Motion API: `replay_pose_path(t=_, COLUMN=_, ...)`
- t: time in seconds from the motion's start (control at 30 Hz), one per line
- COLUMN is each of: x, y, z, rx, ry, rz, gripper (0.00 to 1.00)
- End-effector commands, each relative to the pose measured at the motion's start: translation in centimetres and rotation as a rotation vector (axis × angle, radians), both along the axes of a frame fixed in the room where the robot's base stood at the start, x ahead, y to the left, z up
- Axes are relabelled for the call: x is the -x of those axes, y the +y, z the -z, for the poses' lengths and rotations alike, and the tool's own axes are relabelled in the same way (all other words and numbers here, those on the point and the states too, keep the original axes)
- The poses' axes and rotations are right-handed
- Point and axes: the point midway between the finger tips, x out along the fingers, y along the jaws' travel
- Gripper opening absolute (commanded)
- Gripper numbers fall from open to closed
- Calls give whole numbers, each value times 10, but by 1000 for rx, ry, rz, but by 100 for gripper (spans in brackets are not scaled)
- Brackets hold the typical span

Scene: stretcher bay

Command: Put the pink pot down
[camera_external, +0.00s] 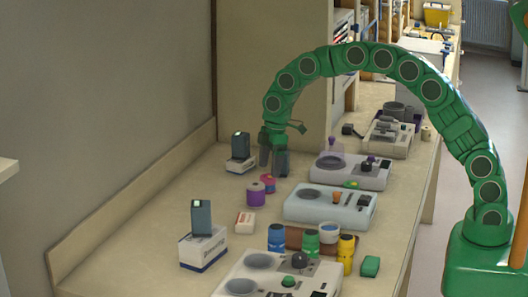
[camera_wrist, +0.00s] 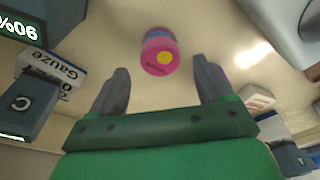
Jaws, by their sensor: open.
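The pink pot (camera_wrist: 158,56) is a small round pink container with a yellow dot and a bluish far edge. In the external view the pot (camera_external: 268,183) rests on the counter beside a purple spool (camera_external: 256,195). My gripper (camera_external: 273,165) points down just behind and above the pot. In the wrist view my gripper (camera_wrist: 160,72) has its two fingers spread wide, with the pot visible between and slightly beyond the tips. Neither finger appears to touch it.
A dark device on a white box (camera_external: 240,164) stands left of my gripper. Pale consoles (camera_external: 350,172) stand to the right. A small white box (camera_external: 245,223), coloured bottles (camera_external: 277,238) and a larger box (camera_external: 203,249) are nearer the camera. Bare counter (camera_external: 180,195) lies left.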

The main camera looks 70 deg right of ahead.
Motion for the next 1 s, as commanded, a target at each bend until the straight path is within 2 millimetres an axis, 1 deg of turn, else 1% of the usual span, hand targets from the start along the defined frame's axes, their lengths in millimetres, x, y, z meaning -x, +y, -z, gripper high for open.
replay_pose_path(t=0.03, x=0, y=-1, z=-11, rx=1, ry=-5, rz=1, gripper=79)
replay_pose_path(t=0.1, x=1, y=-3, z=-24, rx=1, ry=-6, rz=1, gripper=79)
replay_pose_path(t=0.33, x=5, y=-7, z=-60, rx=1, ry=-4, rz=0, gripper=79)
replay_pose_path(t=0.47, x=7, y=-8, z=-70, rx=1, ry=-1, rz=0, gripper=79)
replay_pose_path(t=0.67, x=10, y=-7, z=-73, rx=-1, ry=2, rz=3, gripper=79)
replay_pose_path(t=0.77, x=21, y=-2, z=-79, rx=-4, ry=10, rz=13, gripper=79)
replay_pose_path(t=0.87, x=39, y=6, z=-89, rx=-9, ry=21, rz=33, gripper=79)
replay_pose_path(t=1.0, x=74, y=18, z=-104, rx=-16, ry=44, rz=72, gripper=79)
